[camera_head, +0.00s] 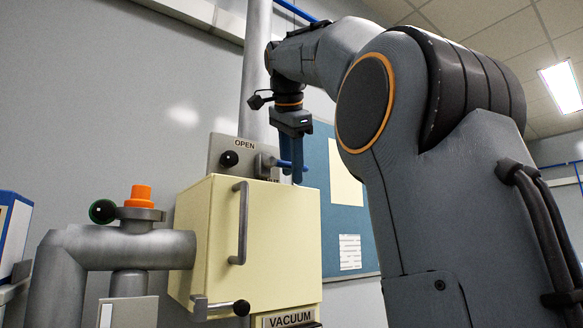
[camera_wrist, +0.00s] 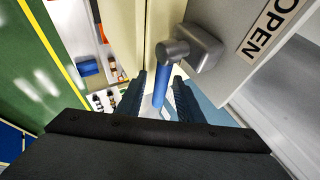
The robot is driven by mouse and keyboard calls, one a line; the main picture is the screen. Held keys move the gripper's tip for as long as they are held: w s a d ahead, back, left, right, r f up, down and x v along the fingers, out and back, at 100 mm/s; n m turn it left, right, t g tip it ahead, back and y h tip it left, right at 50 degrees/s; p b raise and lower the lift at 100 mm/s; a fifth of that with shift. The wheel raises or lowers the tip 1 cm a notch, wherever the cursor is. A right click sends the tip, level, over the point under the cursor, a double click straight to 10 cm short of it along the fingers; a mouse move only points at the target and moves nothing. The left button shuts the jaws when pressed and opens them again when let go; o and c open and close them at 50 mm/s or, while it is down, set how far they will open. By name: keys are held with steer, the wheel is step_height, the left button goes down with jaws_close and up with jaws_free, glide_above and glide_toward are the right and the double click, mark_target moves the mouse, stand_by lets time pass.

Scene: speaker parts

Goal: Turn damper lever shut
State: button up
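The damper lever has a grey hub (camera_wrist: 175,51) and a blue handle (camera_wrist: 163,75). In the head view its blue handle (camera_head: 283,164) sticks out to the right of the grey plate above the cream cabinet. The plate (camera_head: 216,148) reads OPEN at the top; a lower word is mostly hidden behind the lever. My gripper (camera_head: 292,177) points down at the handle. In the wrist view my gripper (camera_wrist: 159,80) is open, with one finger on each side of the blue handle.
The cream cabinet (camera_head: 198,240) with a bar handle (camera_head: 241,222) stands just below. A black knob (camera_head: 229,158) sits on the plate. A thick grey pipe (camera_head: 130,249) with an orange cap (camera_head: 141,195) is at left. A vertical duct (camera_head: 254,75) rises behind.

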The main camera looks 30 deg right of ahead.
steer(key=shift+r, duration=0.1)
steer(key=v, duration=0.7)
steer(key=shift+s+a+r, duration=0.2)
steer(key=shift+s, duration=0.05)
stand_by(0.5)
